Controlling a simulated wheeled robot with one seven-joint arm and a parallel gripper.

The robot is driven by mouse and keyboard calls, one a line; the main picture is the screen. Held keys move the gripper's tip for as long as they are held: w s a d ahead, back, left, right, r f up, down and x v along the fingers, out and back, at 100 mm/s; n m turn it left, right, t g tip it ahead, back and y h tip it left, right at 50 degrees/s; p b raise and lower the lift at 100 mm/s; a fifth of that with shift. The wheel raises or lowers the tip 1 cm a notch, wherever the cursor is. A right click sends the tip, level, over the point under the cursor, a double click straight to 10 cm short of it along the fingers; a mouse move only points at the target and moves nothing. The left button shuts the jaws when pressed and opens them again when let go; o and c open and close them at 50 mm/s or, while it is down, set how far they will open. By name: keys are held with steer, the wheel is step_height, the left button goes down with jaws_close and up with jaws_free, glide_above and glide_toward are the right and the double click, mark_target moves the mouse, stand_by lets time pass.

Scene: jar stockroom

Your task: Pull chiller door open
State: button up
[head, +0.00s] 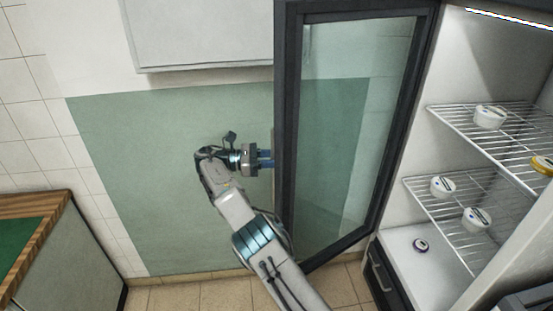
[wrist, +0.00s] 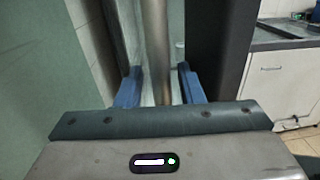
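The chiller door (head: 284,120), a dark frame around clear glass, stands swung wide open to the left of the chiller (head: 416,150), whose lit interior is exposed. My gripper (head: 268,160) is at the door's left frame edge, its blue fingers pointing at it. In the wrist view, a vertical metal bar (wrist: 156,45), apparently the door handle, stands between the two fingers of my gripper (wrist: 159,85). The fingers are apart, with a visible gap on each side of the bar.
Wire shelves (head: 465,118) inside the chiller hold several small white tubs (head: 489,117). A round jar (head: 420,245) sits on the chiller floor. A wood-edged counter (head: 45,215) is at the lower left. A white wall panel (head: 200,35) hangs above my gripper. Tiled floor (head: 200,295) is clear below.

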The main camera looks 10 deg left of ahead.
mark_target(275, 148)
step_height(275, 148, up, 4)
steer(key=b, duration=0.4)
steer(key=shift+d, duration=0.15)
